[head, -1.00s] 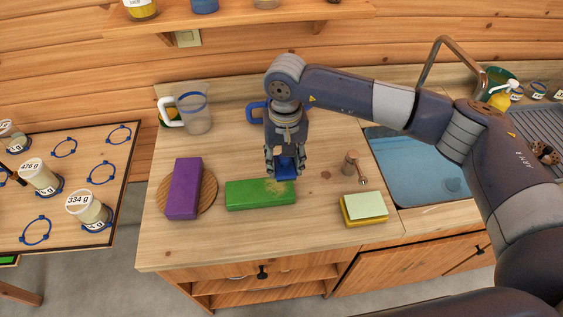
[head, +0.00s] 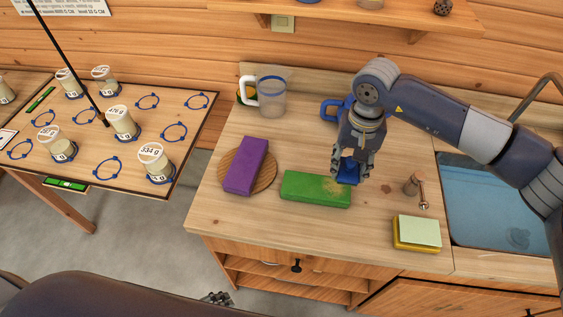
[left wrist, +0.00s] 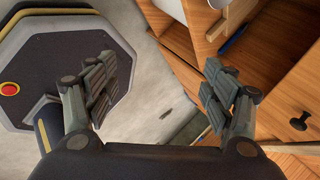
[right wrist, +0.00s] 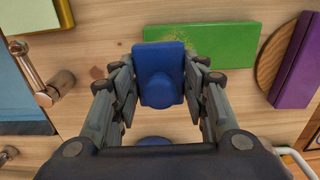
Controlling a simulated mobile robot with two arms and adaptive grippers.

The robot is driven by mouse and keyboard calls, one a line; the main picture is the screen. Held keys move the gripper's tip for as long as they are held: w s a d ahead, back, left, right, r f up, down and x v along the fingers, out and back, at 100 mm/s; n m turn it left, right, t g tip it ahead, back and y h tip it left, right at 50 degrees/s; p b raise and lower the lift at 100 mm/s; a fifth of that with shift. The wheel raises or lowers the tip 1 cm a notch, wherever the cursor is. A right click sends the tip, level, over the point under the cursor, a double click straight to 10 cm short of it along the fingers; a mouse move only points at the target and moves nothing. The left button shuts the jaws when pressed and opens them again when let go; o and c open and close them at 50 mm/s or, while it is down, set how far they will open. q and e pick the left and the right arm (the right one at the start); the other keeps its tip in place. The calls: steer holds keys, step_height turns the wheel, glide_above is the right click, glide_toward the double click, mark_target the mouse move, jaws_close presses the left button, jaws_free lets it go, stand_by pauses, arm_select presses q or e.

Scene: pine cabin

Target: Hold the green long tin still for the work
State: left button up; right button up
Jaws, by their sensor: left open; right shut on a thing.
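The green long tin (head: 308,190) lies flat on the wooden counter, with a brownish speckled patch near its right end. It also shows in the right wrist view (right wrist: 225,45). My right gripper (head: 348,170) is shut on a blue block-like tool (right wrist: 161,88) with a rounded knob. The tool is at the tin's right end; I cannot tell whether it touches. My left gripper (left wrist: 160,85) is open and empty over the floor by the cabinet front. Only its tip shows at the bottom of the head view (head: 217,298).
A purple block (head: 246,166) lies on a round board (head: 265,174) left of the tin. A jug (head: 271,92) stands behind. Counter in front of the tin is clear.

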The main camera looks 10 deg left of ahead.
arm_select(q)
steer(key=w+a+r+m+g+y, duration=0.1)
steer(key=w+a+r+m+g, duration=0.25)
steer(key=r, duration=0.65)
steer(key=w+a+r+m+g+y, duration=0.1)
steer(key=w+a+r+m, duration=0.1)
steer(key=a+r+m, duration=0.5)
steer(key=w+a+r+m+g+y, duration=0.1)
steer(key=w+r+m+g, duration=0.2)
steer(key=r, duration=0.9)
steer(key=w+d+r+m+t+h, duration=0.1)
steer(key=w+d+r+m+t, duration=0.15)
steer(key=w+d+r, duration=0.4)
steer(key=w+d+r+m+t+h, duration=0.1)
steer(key=w+d+r+m, duration=0.25)
steer(key=w, duration=0.55)
steer(key=w+d+r+m+h, duration=0.2)
steer(key=w+d+r+m, duration=0.6)
steer(key=d+r, duration=0.6)
steer(key=y, duration=0.4)
glide_toward(291, 181)
steer(key=x, duration=0.2)
steer(key=shift+m+g, duration=0.3)
steer(key=shift+m, duration=0.15)
steer(key=shift+x, duration=4.15)
steer(key=shift+w, duration=0.15)
steer(key=c, duration=1.2)
